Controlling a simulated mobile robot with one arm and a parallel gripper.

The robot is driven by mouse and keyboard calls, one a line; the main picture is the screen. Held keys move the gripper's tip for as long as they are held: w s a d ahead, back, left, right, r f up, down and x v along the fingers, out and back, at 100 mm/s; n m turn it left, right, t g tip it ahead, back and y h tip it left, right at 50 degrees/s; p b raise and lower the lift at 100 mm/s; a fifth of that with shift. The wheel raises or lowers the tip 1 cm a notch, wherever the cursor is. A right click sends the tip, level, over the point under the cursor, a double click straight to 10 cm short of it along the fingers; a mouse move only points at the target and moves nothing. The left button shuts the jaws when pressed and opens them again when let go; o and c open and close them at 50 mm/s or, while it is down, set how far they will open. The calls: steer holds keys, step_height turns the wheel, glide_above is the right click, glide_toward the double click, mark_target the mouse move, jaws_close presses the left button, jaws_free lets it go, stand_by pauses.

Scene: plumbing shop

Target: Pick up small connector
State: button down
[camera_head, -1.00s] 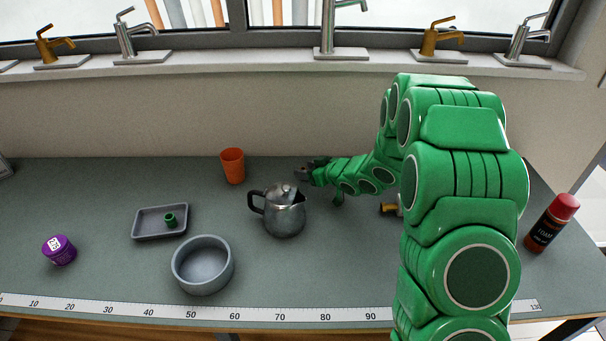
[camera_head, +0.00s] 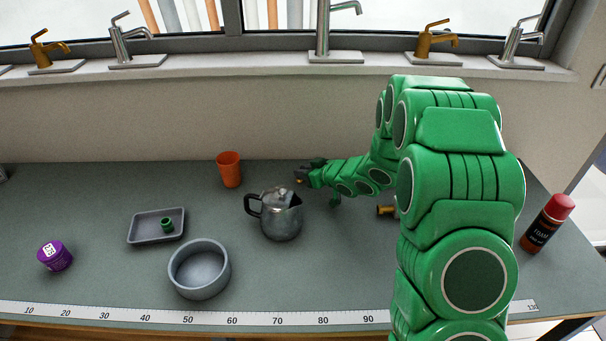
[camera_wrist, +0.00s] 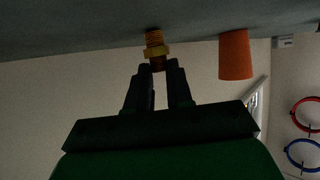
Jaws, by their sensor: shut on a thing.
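A small brass connector (camera_wrist: 155,48) with a threaded end and a hex collar is between the fingertips of my gripper (camera_wrist: 158,70) in the wrist view. The fingers are shut on its collar end, and the threaded part sticks out beyond them. In the head view my gripper (camera_head: 303,173) is at the back of the bench, right of the orange cup. The connector is only a tiny brass spot there. I cannot tell whether it touches the bench.
The orange cup (camera_head: 229,169) also shows in the wrist view (camera_wrist: 235,56). A metal pot (camera_head: 281,216) stands in front of my gripper. A brass fitting (camera_head: 386,211) lies beside my arm, partly hidden. A grey bowl (camera_head: 199,270) and tray (camera_head: 140,238) are left.

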steer(key=shift+r, duration=0.45)
steer(key=s+d+r, duration=0.2)
steer(key=s+r, duration=0.9)
steer(key=s, duration=0.2)
steer(key=shift+s+d+r, duration=0.25)
steer(key=shift+s+r, duration=0.05)
steer(key=shift+s, duration=0.05)
